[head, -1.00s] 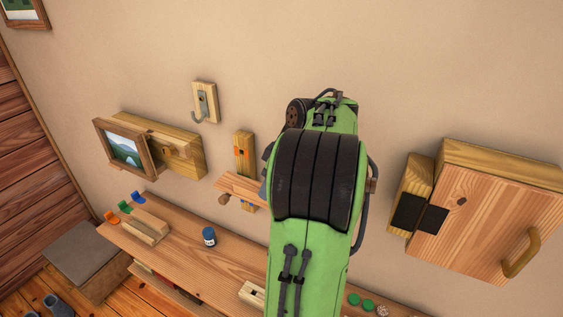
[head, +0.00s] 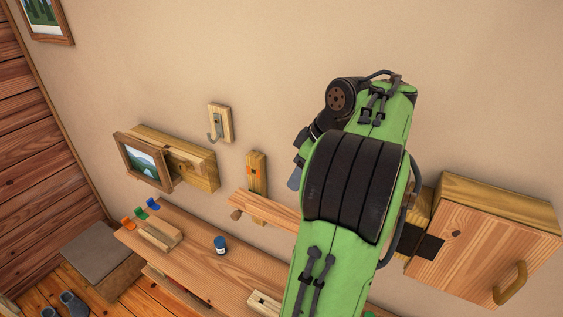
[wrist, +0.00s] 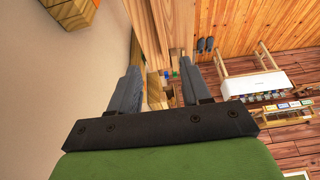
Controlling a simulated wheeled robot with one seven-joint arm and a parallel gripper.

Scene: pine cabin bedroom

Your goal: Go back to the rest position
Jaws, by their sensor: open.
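My gripper (wrist: 155,90) shows in the wrist view with its two grey fingers apart and nothing between them. In the head view my green arm rises through the middle right and hides most of the gripper; a grey finger (head: 295,177) shows at its left side. The gripper is near a wooden lever-like bar (head: 268,210) on the wall, and I cannot tell whether they touch.
A wooden shelf (head: 205,275) carries a blue jar (head: 220,245) and coloured pegs. A framed picture (head: 143,162), a hook (head: 220,123) and a wall cabinet (head: 485,245) are mounted on the wall.

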